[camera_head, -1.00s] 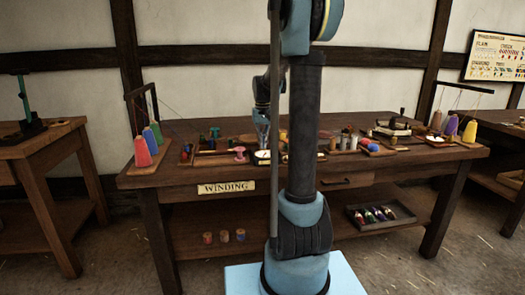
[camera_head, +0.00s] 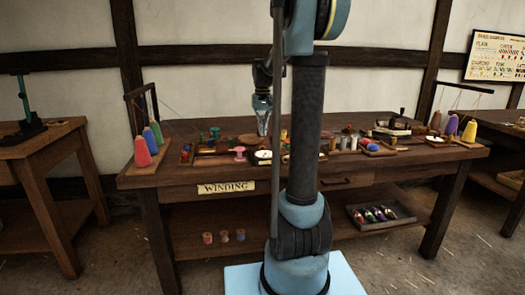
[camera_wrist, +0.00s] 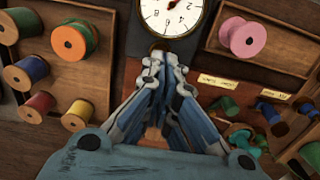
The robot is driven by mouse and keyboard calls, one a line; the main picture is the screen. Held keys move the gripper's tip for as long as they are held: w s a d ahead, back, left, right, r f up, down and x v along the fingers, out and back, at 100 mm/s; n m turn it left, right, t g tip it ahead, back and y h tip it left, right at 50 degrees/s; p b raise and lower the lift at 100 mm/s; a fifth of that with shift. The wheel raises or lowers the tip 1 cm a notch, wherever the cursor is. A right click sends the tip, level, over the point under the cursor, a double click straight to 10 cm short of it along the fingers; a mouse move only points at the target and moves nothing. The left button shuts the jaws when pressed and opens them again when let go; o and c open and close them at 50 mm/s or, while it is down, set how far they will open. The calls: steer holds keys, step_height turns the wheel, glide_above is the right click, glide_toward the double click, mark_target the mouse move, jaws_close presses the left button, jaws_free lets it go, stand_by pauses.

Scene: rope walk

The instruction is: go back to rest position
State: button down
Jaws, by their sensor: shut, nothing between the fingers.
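My gripper (camera_head: 262,128) hangs pointing down over the winding table (camera_head: 330,178), just left of my arm column in the head view. It is apart from the tabletop. In the wrist view the gripper (camera_wrist: 163,60) is shut and empty, its fingertips together. A white round dial (camera_wrist: 168,14) lies beyond the fingertips there, and the same dial (camera_head: 263,156) is below the gripper in the head view.
In the wrist view, a tray of coloured thread spools (camera_wrist: 80,78) is on the left and a pink spool (camera_wrist: 248,38) on the right. Yarn cones (camera_head: 143,152) stand at the table's left end. My column hides the table's middle.

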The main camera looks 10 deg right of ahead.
steer(key=shift+r, duration=0.6)
steer(key=shift+s, duration=0.1)
steer(key=shift+s, duration=0.4)
steer(key=shift+t, duration=0.3)
steer(key=s, duration=0.7)
steer(key=s+f, duration=0.1)
steer(key=s, duration=0.2)
steer(key=shift+s, duration=0.25)
steer(key=s+f, duration=0.8)
steer(key=s, duration=0.3)
steer(key=s+f+t, duration=0.1)
steer(key=s+f, duration=0.7)
steer(key=s, duration=0.4)
steer(key=shift+s+t, duration=0.2)
steer(key=shift+t, duration=0.1)
